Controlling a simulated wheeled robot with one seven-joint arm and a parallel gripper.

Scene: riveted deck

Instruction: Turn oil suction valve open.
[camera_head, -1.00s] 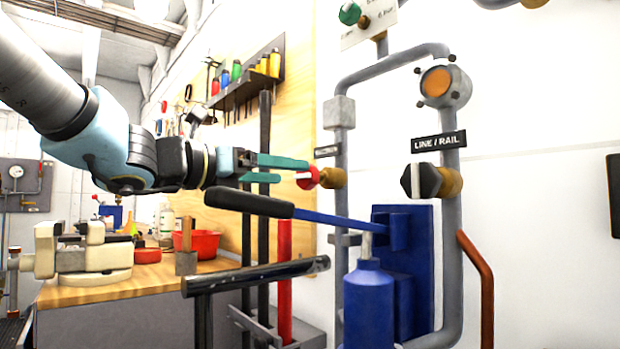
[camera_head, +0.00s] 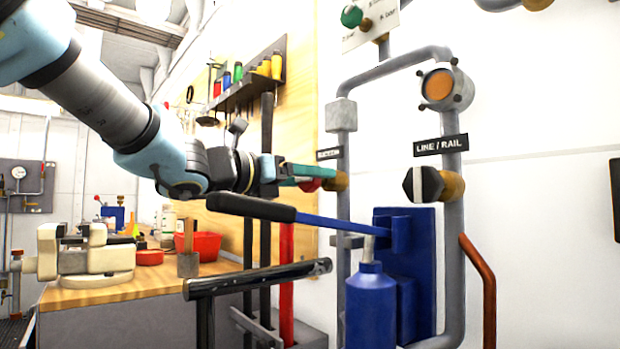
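The suction valve has a red knob (camera_head: 309,185) on a brass body (camera_head: 340,181), on the left grey pipe. A partly hidden black label (camera_head: 328,154) is above it. My gripper (camera_head: 315,172), with green fingers, is at the red knob. One finger lies across the knob's top and hides much of it, including its pointer mark. I cannot tell whether the fingers are closed on the knob. Another valve, with a black knob and white stripe (camera_head: 425,184), sits under the LINE / RAIL label (camera_head: 441,145) on the right pipe.
A blue pump (camera_head: 371,300) with a long black-gripped lever (camera_head: 250,207) stands just below my gripper. A black horizontal bar (camera_head: 260,277) is lower. A workbench (camera_head: 120,293) with a vise and red bin (camera_head: 203,245) is left.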

